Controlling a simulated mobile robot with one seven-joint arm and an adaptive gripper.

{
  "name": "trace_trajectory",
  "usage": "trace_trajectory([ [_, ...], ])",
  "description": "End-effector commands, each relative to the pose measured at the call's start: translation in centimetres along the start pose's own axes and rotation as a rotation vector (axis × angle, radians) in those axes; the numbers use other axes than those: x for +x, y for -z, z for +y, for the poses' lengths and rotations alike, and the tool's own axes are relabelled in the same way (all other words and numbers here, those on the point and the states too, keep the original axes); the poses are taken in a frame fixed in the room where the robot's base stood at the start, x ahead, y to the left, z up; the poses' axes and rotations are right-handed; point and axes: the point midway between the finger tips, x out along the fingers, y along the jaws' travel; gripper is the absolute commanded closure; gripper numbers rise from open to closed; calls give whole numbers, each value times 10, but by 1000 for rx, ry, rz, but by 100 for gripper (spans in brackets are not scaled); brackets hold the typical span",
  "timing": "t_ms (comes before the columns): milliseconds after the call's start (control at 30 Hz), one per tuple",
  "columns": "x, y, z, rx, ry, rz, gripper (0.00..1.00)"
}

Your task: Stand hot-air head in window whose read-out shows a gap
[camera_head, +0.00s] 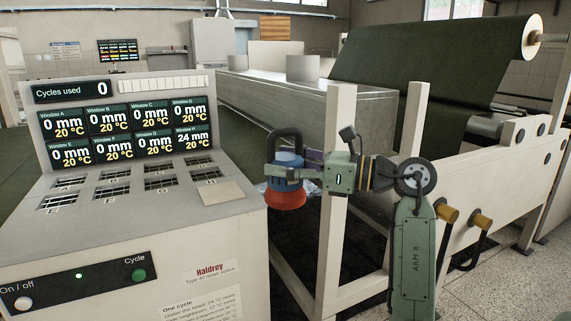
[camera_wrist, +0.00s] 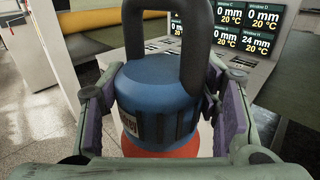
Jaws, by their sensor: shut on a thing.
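The hot-air head (camera_head: 287,181) has a blue body, a black loop handle on top and an orange-red skirt below. My gripper (camera_head: 305,165) is shut on its body and holds it upright, to the right of the console's deck. In the wrist view the head (camera_wrist: 155,95) sits between the purple pads of my gripper (camera_wrist: 160,108). The read-out for Window H (camera_head: 191,138) shows 24 mm and 20 °C. The other read-outs show 0 mm and 20 °C. Small barred windows (camera_head: 112,191) lie in two rows on the deck; their labels are too small to read surely.
The console (camera_head: 120,235) stands at left, with Cycles used at 0, a white On / off button (camera_head: 23,303) and a green Cycle button (camera_head: 139,275). A plain beige plate (camera_head: 220,192) lies at the deck's right. A pale frame post (camera_head: 331,255) stands behind my gripper.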

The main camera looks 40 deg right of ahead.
Motion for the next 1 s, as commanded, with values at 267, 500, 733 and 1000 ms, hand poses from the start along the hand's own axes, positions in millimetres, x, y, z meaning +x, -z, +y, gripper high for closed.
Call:
trace_trajectory([
  [267,11,20,-10,1,-5,-4,100],
  [500,32,62,-25,2,1,-4,100],
  [733,70,134,-40,5,41,-6,100],
  [1000,128,245,-38,6,157,-10,100],
])
